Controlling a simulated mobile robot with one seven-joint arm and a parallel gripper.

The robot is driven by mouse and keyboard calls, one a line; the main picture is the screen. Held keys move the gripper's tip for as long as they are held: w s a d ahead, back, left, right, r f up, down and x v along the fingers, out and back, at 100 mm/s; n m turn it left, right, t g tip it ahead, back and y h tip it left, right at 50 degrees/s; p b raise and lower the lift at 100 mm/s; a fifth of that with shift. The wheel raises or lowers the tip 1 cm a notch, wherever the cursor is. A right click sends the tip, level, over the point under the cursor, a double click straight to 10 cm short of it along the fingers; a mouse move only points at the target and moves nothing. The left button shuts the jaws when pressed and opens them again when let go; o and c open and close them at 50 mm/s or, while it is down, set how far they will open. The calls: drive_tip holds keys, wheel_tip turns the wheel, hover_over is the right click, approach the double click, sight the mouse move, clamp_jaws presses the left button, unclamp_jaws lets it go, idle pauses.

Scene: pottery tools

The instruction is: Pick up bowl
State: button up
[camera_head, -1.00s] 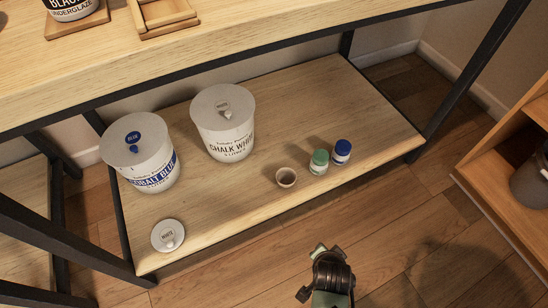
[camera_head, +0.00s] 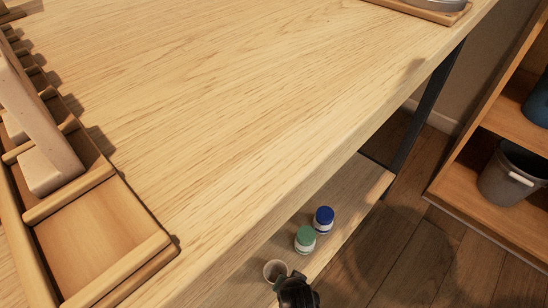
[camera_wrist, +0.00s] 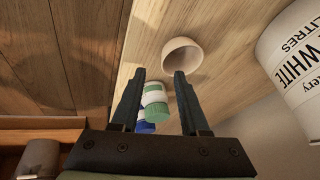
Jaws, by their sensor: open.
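The bowl is a small off-white cup (camera_head: 274,270) on the lower shelf (camera_head: 345,205), near its front edge, at the bottom of the head view. My gripper (camera_head: 294,290) shows as a dark shape just right of and in front of it. In the wrist view the same bowl (camera_wrist: 182,56) stands beyond the fingertips, nearer the right finger. My gripper (camera_wrist: 157,75) is open there, with nothing between its fingertips but the view of the shelf. I cannot tell whether a finger touches the bowl.
A green-lidded jar (camera_head: 305,239) and a blue-lidded jar (camera_head: 323,219) stand close beside the bowl. A large white tub (camera_wrist: 295,60) is at the right of the wrist view. The tabletop (camera_head: 230,90) overhangs the lower shelf. A wooden tool rack (camera_head: 90,240) sits on it.

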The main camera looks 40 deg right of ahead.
sight(276, 274)
drive_tip(key=b+x, duration=0.1)
drive_tip(key=x, duration=0.1)
drive_tip(key=shift+w+d+f, duration=0.1)
drive_tip(key=shift+w+f, duration=0.05)
drive_tip(key=shift+f, duration=0.15)
drive_tip(key=b+x, duration=0.4)
drive_tip(key=x, duration=0.1)
drive_tip(key=shift+w, duration=0.3)
clamp_jaws()
drive_tip(key=shift+r, duration=0.1)
